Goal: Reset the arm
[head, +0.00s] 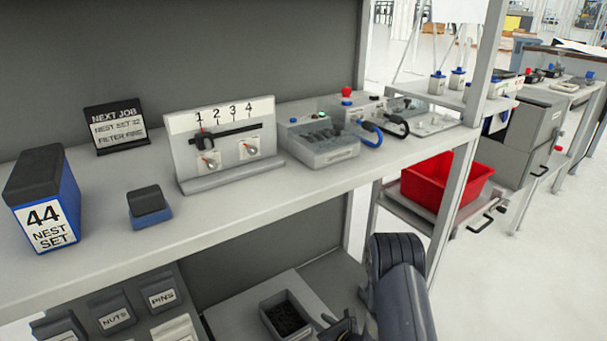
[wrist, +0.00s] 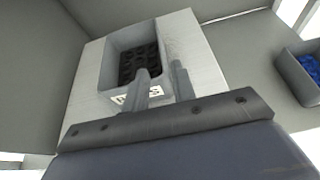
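My dark arm (head: 400,290) reaches down at the bottom middle of the head view, below the shelf edge. My gripper (head: 343,325) is partly cut off by the frame's bottom edge there. In the wrist view my gripper (wrist: 160,70) shows two grey fingers with a gap between them, open and with nothing visible in the gap. The fingers are in front of a grey bin (wrist: 108,75) of dark parts, which has a partly covered white label. The same kind of bin (head: 285,315) sits left of my gripper in the head view. I cannot tell whether the fingers touch it.
The upper shelf (head: 250,205) holds a "44 NEST SET" box (head: 47,205), a small blue-and-black block (head: 149,206), a numbered slider panel (head: 225,145) and a grey tray (head: 320,145). A red bin (head: 445,178) stands right. A blue-filled bin (wrist: 302,72) is at the wrist view's right.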

